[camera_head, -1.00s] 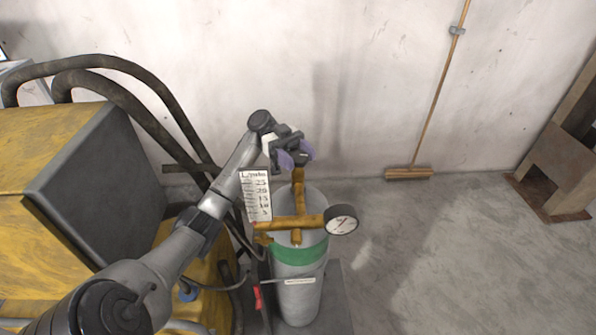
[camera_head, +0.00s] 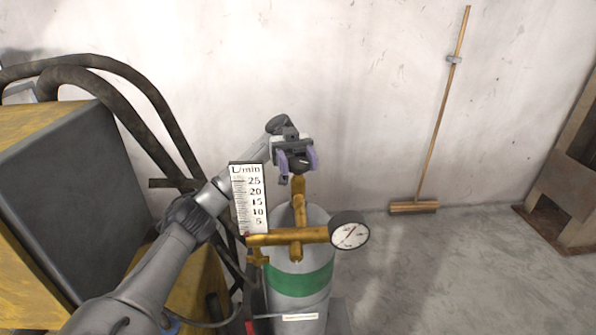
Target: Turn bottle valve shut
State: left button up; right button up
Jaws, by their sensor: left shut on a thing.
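A grey gas bottle (camera_head: 315,218) with a green band stands upright in the middle of the view. A brass regulator (camera_head: 290,236) sits on its top, with a round gauge (camera_head: 350,231) on the right and a white flow scale (camera_head: 248,198) on the left. A dark valve knob (camera_head: 300,164) tops the brass stem. My left gripper (camera_head: 299,163), with purple fingertips, reaches over from behind the flow scale and is shut on the knob, one finger on either side. The right gripper is out of view.
A yellow and dark grey machine (camera_head: 60,180) with thick black hoses (camera_head: 150,95) stands close on the left. A broom (camera_head: 414,207) leans on the wall behind. A brown metal frame (camera_head: 570,205) stands at the far right. The concrete floor right of the bottle is clear.

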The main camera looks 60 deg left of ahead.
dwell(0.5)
pick_arm(q)
jog(key=o, duration=0.9)
jog(key=shift+c, duration=0.2)
